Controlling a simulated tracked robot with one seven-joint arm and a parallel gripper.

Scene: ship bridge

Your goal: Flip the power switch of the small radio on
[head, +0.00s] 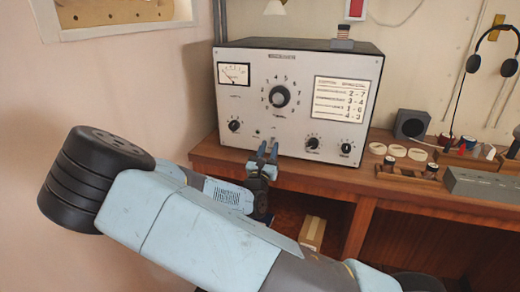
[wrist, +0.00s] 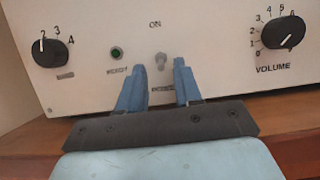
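The small radio (head: 245,105) is a light grey box with a dark top, standing on a wooden desk. Its power switch (wrist: 160,59) is a small metal toggle on the lower front, under the word ON, with a partly hidden label below it. I cannot tell surely which way its lever points. A small dark green lamp (wrist: 116,53) is left of the switch. My gripper (head: 268,151) is in front of the radio's lower face. In the wrist view its blue fingers (wrist: 159,66) are open and empty, one on each side of the switch; contact is not clear.
A selector knob (wrist: 49,53) is left of the lamp and the volume knob (wrist: 283,32) is to the right. On the desk (head: 340,184), right of the radio, are pale discs (head: 398,150), a small speaker (head: 411,125) and a grey block (head: 482,186). Headphones (head: 473,63) hang on the wall.

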